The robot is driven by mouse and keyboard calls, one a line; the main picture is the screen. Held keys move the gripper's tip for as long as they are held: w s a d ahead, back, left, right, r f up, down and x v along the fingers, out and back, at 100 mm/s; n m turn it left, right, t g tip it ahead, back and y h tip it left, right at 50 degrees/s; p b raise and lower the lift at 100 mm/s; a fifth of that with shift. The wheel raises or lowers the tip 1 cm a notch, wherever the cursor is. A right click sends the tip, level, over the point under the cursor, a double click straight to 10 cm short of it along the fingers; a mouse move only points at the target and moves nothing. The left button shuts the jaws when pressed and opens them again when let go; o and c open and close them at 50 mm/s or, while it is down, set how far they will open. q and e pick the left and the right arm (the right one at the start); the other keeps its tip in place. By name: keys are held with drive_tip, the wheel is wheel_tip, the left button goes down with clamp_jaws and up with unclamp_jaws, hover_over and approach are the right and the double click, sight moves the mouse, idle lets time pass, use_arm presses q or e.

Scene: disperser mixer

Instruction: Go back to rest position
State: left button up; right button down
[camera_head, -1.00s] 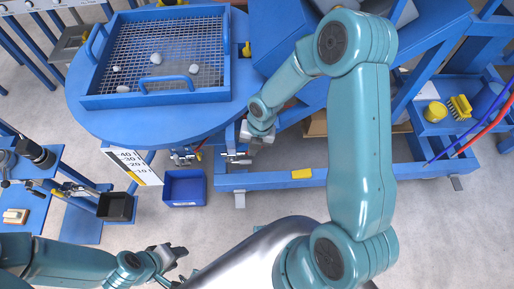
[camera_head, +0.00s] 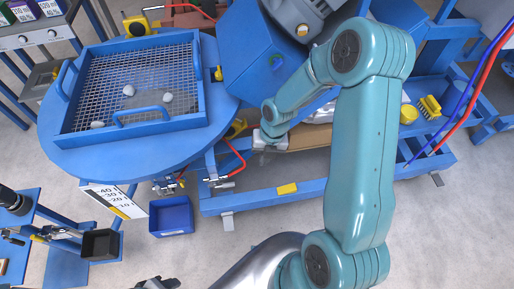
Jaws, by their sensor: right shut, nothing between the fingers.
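My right arm, teal, reaches from the bottom centre up and bends back to the left. My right gripper (camera_head: 266,140) is small in view, beside the blue machine frame (camera_head: 262,200) and right of the round blue table. It is shut and empty; whether it touches the frame I cannot tell. Only a dark tip of my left gripper (camera_head: 158,284) shows at the bottom edge, and its fingers are cut off.
A round blue table (camera_head: 130,160) carries a mesh tray (camera_head: 160,122) with several pale lumps. A blue bin (camera_head: 171,216) stands on the floor. Red and blue hoses (camera_head: 474,92) hang at the right. Grey floor (camera_head: 440,240) is clear at the lower right.

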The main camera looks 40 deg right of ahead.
drive_tip(key=shift+a, duration=0.15)
drive_tip(key=s+a+f+m, duration=0.3)
drive_tip(key=a+m, duration=0.3)
drive_tip(key=m, duration=0.4)
drive_tip(key=s+a+f+m+y, duration=0.1)
drive_tip(key=s+a+f+m, duration=0.2)
drive_tip(key=a+m, duration=0.4)
drive_tip(key=s+a+f+m+y, duration=0.1)
drive_tip(key=s+a+f+m, duration=0.2)
drive_tip(key=a+m, duration=0.4)
drive_tip(key=f+m, duration=0.1)
drive_tip(key=m, duration=0.4)
drive_tip(key=shift+m, duration=0.3)
drive_tip(key=shift+d, duration=0.2)
